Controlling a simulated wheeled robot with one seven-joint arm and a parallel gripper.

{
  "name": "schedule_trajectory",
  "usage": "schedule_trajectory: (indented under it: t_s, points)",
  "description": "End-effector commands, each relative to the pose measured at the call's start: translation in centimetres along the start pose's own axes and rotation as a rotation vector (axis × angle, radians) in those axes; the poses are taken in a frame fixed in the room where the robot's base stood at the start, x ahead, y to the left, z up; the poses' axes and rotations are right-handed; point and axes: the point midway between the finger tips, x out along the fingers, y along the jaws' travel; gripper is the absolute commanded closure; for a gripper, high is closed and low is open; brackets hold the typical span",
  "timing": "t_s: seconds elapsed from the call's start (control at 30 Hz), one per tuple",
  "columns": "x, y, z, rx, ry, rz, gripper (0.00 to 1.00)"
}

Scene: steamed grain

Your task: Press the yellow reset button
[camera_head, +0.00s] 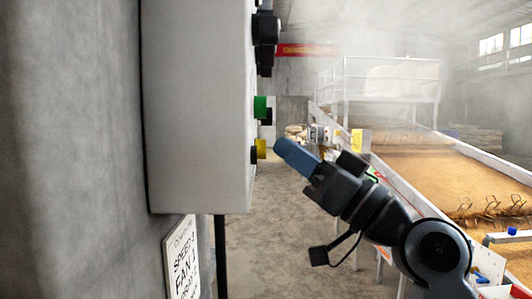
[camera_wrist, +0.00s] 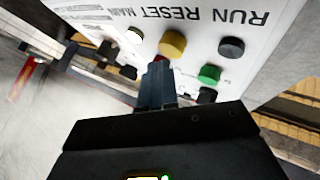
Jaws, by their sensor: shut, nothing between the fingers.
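The yellow reset button (camera_head: 261,148) sticks out from the right side of the grey control box in the head view, below a green button (camera_head: 260,107). In the wrist view the yellow button (camera_wrist: 172,44) shows just beyond my fingertips, under the word RESET on the upside-down panel. My gripper (camera_head: 279,147) is shut and empty, its blue fingers pointing at the yellow button. In the head view a small gap shows between the fingertips and the button. In the wrist view my gripper (camera_wrist: 158,66) covers part of a red thing behind its tips.
The grey control box (camera_head: 195,100) hangs on a concrete wall. A black button (camera_wrist: 231,47) and the green button (camera_wrist: 209,74) sit right of the yellow one in the wrist view. A grain bed (camera_head: 430,165) with a metal rail lies to the right. A sign (camera_head: 181,260) is below the box.

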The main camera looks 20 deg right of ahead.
Motion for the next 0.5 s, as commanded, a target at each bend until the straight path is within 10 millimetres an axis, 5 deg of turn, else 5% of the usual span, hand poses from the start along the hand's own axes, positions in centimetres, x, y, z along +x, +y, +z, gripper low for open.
schedule_trajectory:
  t_s: [0.5]
  points:
    - [-0.78, 0.59, -0.46, -0.001, 0.001, 0.001, 1.00]
